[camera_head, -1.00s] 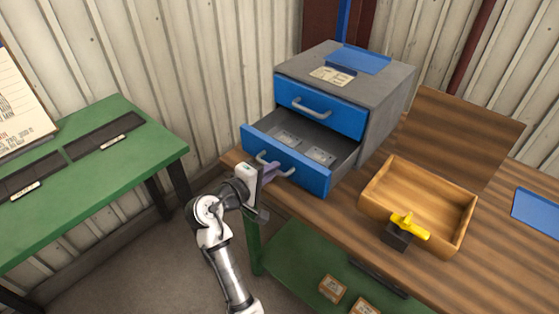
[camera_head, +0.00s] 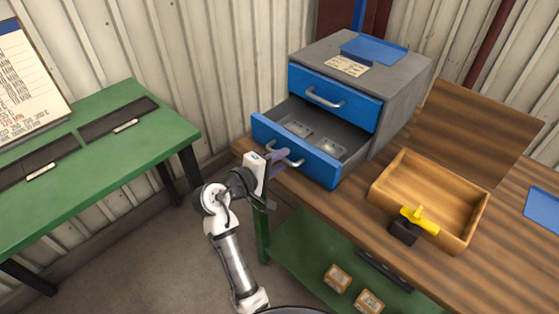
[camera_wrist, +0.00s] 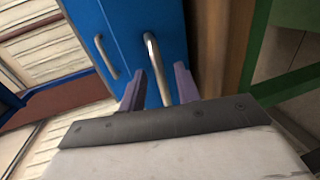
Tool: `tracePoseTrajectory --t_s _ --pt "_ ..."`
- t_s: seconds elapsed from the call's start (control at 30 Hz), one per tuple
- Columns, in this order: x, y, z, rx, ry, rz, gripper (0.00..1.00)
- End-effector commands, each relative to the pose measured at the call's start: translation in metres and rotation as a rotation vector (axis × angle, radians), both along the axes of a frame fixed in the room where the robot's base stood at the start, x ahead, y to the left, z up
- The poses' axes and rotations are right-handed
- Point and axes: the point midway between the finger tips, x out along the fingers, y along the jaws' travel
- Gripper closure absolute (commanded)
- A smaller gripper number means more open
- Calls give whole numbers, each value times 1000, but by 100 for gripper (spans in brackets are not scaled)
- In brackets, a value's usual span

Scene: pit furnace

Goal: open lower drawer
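The lower drawer (camera_head: 296,152) of the grey cabinet with blue fronts is pulled partway out, its inside showing two flat pale items. Its metal handle (camera_wrist: 158,70) shows in the wrist view. My gripper (camera_head: 282,155) is at this handle in the head view. In the wrist view its two purple fingers (camera_wrist: 160,84) are apart, with the near part of the handle between them and a visible gap on the left side. The upper drawer (camera_head: 333,98) is closed, with its own handle (camera_head: 325,98).
A wooden tray (camera_head: 432,195) stands on the bench right of the cabinet, with a yellow-handled black object (camera_head: 408,227) at its front. A green table (camera_head: 95,165) stands at the left. Small boxes (camera_head: 337,278) sit on the lower green shelf. A blue tray (camera_head: 374,48) lies on the cabinet.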

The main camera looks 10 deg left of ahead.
Motion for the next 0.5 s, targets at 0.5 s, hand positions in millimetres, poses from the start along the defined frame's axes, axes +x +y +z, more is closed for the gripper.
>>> tracePoseTrajectory --t_s 0.5 --pt "-81 61 20 1 -2 7 68"
